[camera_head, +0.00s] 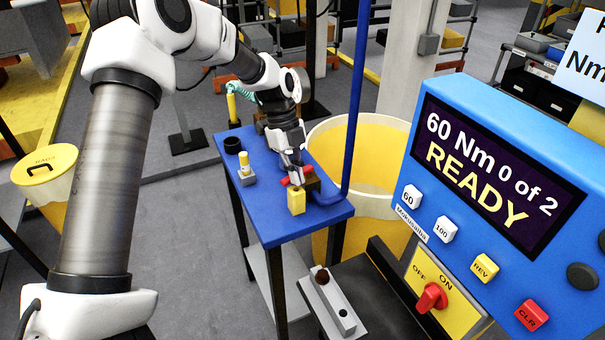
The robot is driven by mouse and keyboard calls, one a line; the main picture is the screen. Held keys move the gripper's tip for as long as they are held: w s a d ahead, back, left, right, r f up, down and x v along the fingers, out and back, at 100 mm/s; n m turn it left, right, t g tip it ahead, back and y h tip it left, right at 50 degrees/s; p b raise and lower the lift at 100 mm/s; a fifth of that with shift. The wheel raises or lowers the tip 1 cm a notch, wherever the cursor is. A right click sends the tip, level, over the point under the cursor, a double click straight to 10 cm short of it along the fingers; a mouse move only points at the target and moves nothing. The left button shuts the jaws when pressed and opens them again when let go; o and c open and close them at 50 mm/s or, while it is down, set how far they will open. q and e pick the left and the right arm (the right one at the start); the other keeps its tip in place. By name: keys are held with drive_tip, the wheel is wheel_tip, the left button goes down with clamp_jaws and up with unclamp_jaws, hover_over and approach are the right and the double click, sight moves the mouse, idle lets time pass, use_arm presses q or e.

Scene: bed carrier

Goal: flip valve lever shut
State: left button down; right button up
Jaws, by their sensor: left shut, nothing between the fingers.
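My left gripper (296,177) reaches down over the small blue table (262,213), and its fingers are shut with nothing between them. A small red part (285,182), likely the valve lever, shows right beside the fingertips and is partly hidden by them. I cannot tell whether the fingers touch it, nor its exact angle. A yellow block (296,202) stands just in front of the fingertips. My right gripper is not in view.
A yellow-topped post (244,162) and a black ring (232,145) stand on the table's left. A large yellow bin (385,165) is behind it. A blue control panel (490,190) reading "60 Nm 0 of 2 READY" fills the right. Its red knob (431,297) is below.

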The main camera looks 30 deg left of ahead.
use_arm(q)
drive_tip(key=shift+w+a+m+g, duration=0.1)
drive_tip(key=shift+a+m+g, duration=0.2)
drive_tip(key=shift+a+m, duration=0.5)
drive_tip(key=shift+d+p, duration=0.1)
drive_tip(key=shift+p, duration=0.2)
drive_tip(key=v, duration=1.2)
drive_tip(key=shift+w, duration=0.1)
